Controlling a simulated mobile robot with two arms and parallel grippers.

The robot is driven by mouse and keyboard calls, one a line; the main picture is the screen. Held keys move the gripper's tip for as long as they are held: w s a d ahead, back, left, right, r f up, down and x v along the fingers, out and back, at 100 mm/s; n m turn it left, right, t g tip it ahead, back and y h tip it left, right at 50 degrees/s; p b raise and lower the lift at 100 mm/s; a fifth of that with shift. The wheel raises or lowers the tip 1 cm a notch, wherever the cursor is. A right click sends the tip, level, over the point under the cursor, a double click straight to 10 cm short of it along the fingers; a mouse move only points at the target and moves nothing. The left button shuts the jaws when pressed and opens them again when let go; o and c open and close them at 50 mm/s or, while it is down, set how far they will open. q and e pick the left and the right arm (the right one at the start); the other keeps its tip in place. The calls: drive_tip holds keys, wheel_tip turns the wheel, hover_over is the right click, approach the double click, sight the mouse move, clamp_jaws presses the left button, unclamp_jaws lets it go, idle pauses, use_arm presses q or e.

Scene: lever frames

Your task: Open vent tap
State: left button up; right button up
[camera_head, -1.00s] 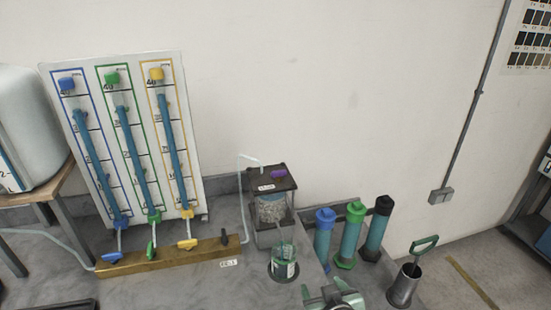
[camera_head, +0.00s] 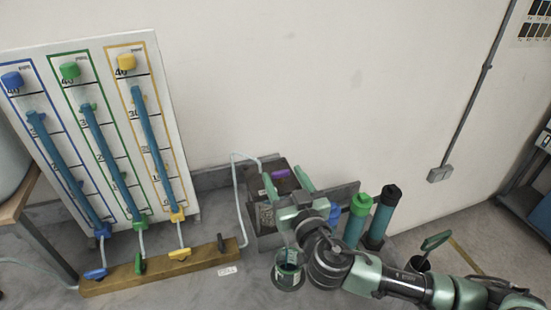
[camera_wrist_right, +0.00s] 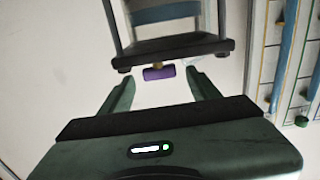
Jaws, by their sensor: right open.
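The tap with a purple handle (camera_head: 281,174) sits on top of the dark-lidded box (camera_head: 268,215). I take it to be the vent tap. In the right wrist view the purple handle (camera_wrist_right: 158,72) lies crosswise below the dark lid (camera_wrist_right: 172,47), on a short brass-coloured stem. My right gripper (camera_head: 284,180) is at the box, its fingers pointing towards the tap. In the wrist view its open fingers (camera_wrist_right: 158,80) stand either side of the handle, with clear gaps. I see no contact. My left gripper is not in view.
A panel with three blue tubes (camera_head: 100,130) stands left, above a brass manifold (camera_head: 160,268) with several taps. A beaker (camera_head: 288,272) stands below my right wrist. Capped cylinders (camera_head: 382,215) stand just right of my gripper. The wall above is clear.

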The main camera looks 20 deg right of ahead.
sight(280, 171)
drive_tip(key=w+p, duration=0.1)
drive_tip(key=w, duration=0.3)
drive_tip(key=shift+w+a+r, duration=0.1)
drive_tip(key=shift+w, duration=0.1)
drive_tip(key=shift+w+p, duration=0.35)
drive_tip(key=shift+w, duration=0.25)
clamp_jaws()
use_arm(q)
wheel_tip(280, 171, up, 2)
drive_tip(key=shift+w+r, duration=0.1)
use_arm(e)
drive_tip(key=shift+f, duration=0.2)
